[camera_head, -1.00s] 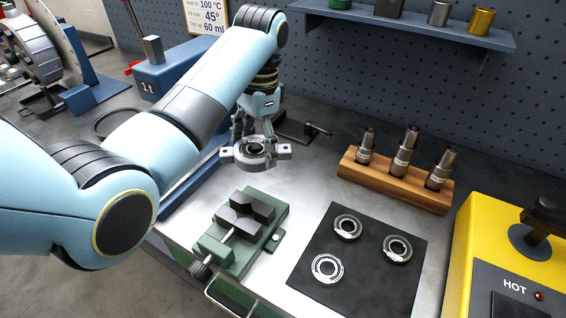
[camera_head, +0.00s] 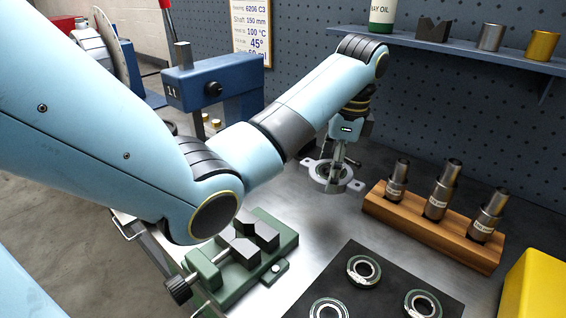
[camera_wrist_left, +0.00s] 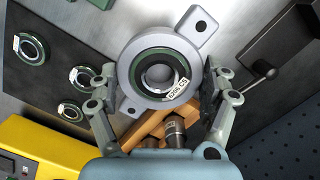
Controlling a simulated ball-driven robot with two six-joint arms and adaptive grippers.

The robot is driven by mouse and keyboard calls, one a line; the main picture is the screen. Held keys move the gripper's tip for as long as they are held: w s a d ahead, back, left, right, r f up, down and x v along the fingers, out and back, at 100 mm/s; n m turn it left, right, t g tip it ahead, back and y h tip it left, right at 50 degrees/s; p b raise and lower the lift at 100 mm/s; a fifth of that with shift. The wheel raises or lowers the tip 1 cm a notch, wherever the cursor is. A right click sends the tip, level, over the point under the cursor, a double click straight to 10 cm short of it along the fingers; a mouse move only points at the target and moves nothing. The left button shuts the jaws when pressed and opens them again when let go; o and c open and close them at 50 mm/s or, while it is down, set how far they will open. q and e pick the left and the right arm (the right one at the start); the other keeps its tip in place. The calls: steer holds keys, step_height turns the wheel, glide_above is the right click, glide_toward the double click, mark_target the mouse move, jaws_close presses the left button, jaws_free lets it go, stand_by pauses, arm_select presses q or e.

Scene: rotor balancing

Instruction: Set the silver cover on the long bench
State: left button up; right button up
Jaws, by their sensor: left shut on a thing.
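The silver cover (camera_head: 329,187) is a round metal ring with two bolt ears, seen right of centre in the head view. In the left wrist view the cover (camera_wrist_left: 128,68) has a green-edged bearing marked 6206 C3 seated in it. My left gripper (camera_head: 338,163) is shut on the cover, a finger on either side of the ring. The cover is low over the long bench's metal top (camera_head: 325,225), beside the wooden rack; I cannot tell whether it touches. My right gripper is not in view.
The wooden rack (camera_head: 425,223) with three metal tools is right of the cover. A green vise (camera_head: 245,270) and a black mat (camera_head: 375,255) with three bearings are nearer. A blue press (camera_head: 212,82) stands left; a yellow heater (camera_head: 540,285) is front right. A black lever tool (camera_wrist_left: 278,50) lies nearby.

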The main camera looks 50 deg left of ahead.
mark_target(324, 165)
arm_select(q)
steer(key=shift+w+a+f+b, duration=0.15)
steer(key=shift+a+f+b, duration=0.7)
steer(key=shift+a+f, duration=0.3)
steer(key=a+f, duration=0.1)
steer(key=a, duration=0.1)
steer(key=a+f, duration=0.1)
steer(key=a, duration=0.1)
steer(key=a+f, duration=0.1)
steer(key=a, duration=0.1)
steer(key=shift+w+a, duration=0.2)
steer(key=shift+a, duration=0.1)
steer(key=shift+a+f, duration=0.35)
steer(key=shift+a, duration=0.1)
steer(key=shift+f, duration=1.95)
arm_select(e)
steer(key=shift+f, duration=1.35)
arm_select(q)
steer(key=shift+f, duration=0.1)
steer(key=o, duration=1.5)
